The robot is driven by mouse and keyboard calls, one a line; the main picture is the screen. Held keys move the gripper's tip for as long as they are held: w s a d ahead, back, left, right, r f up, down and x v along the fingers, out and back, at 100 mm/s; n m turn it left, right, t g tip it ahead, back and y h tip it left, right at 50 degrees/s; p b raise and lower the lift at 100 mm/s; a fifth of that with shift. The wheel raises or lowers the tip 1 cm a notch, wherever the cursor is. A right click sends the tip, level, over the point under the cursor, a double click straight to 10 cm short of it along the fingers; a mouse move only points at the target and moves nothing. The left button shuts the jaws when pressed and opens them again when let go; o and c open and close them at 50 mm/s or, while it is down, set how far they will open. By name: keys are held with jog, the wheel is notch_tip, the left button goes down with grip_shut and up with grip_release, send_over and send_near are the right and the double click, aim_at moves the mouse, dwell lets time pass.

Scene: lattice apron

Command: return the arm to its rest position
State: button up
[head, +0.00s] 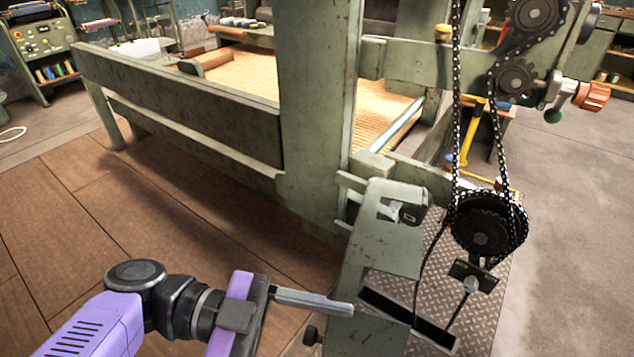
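My arm comes in from the bottom left with purple and black links. My gripper (345,308) reaches to the right, low in the head view. One long grey finger shape shows, its tip in front of the green pedal housing (385,238) at the loom's foot. I cannot tell whether the tip touches it. Whether there are two fingers together or one hiding the other cannot be made out. Nothing is seen held at the tip.
A green loom frame (200,115) with a thick post (312,110) stands ahead. A diamond-plate base (480,315) lies beneath. Wooden floor (100,240) at left is clear.

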jog(key=s+d+f+n+t+y+b, duration=0.1)
jog(key=s+d+f+n+t, duration=0.15)
jog(key=f+t, duration=0.4)
jog(key=s+d+f+n+t+y+b, duration=0.2)
jog(key=s+d+f+t, duration=0.15)
jog(key=f, duration=0.65)
jog(key=s+d+f+n+t+y+b, duration=0.45)
jog(key=s+d+f+n+y, duration=0.35)
jog(key=s+d+n, duration=0.4)
notch_tip(320, 180, up, 27)
jog(key=d+n+t+y+p, duration=0.1)
jog(key=n+t+y+p, duration=0.2)
jog(key=p, duration=1.8)
jog(key=n+y, duration=0.2)
jog(key=y, duration=0.1)
jog(key=shift+w+f+n, duration=0.15)
jog(key=shift+n, duration=0.2)
